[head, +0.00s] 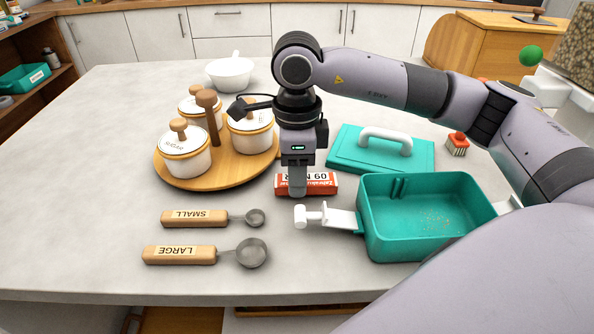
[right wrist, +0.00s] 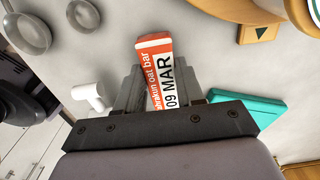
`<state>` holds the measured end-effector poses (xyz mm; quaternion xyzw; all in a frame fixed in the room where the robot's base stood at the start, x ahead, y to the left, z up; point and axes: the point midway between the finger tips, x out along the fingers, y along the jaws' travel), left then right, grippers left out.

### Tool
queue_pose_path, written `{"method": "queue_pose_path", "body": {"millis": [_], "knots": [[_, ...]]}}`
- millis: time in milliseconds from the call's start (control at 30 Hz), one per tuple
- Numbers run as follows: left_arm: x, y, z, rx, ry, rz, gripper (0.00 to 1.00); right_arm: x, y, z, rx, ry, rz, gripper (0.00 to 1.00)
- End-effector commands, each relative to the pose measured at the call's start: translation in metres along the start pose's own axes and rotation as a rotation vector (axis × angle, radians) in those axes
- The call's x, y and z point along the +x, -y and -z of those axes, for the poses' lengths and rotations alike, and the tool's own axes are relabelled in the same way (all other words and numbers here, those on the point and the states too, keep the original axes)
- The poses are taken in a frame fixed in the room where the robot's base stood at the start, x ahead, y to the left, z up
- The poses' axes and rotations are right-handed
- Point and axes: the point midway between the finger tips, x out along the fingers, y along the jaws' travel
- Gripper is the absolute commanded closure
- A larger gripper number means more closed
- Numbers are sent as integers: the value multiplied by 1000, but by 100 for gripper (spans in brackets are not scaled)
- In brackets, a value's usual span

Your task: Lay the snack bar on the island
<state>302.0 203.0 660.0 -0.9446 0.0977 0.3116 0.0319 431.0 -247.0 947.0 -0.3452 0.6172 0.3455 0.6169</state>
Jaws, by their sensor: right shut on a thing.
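The snack bar (head: 319,183) is a red and white wrapped bar with printed text, at the middle of the grey island (head: 100,225). My right gripper (head: 298,190) comes down on it from above and is shut on it. In the right wrist view the bar (right wrist: 157,65) stands out between the two fingers (right wrist: 155,92), its print reading "oat bar" and "09 MAR". The bar is low at the island top; I cannot tell whether it touches. My left gripper is not in view.
A teal box (head: 427,247) with a white handle stands right of the bar, its teal lid (head: 350,158) behind. A wooden round tray (head: 182,183) with lidded pots is at left. Two measuring spoons, small (head: 195,218) and large (head: 180,255), lie in front. The left island top is clear.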

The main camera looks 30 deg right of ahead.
Motion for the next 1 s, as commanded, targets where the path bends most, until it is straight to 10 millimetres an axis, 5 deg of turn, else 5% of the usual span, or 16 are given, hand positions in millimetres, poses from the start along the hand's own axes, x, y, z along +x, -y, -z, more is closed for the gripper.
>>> {"method": "queue_pose_path", "body": {"millis": [733, 767, 833, 1000], "knots": [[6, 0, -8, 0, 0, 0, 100, 11, 0, 0, 0, 0, 0, 92], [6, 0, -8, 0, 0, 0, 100, 11, 0, 0, 0, 0, 0, 56], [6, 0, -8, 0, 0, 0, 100, 11, 0, 0, 0, 0, 0, 34], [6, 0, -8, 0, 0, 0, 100, 11, 0, 0, 0, 0, 0, 33]]}}
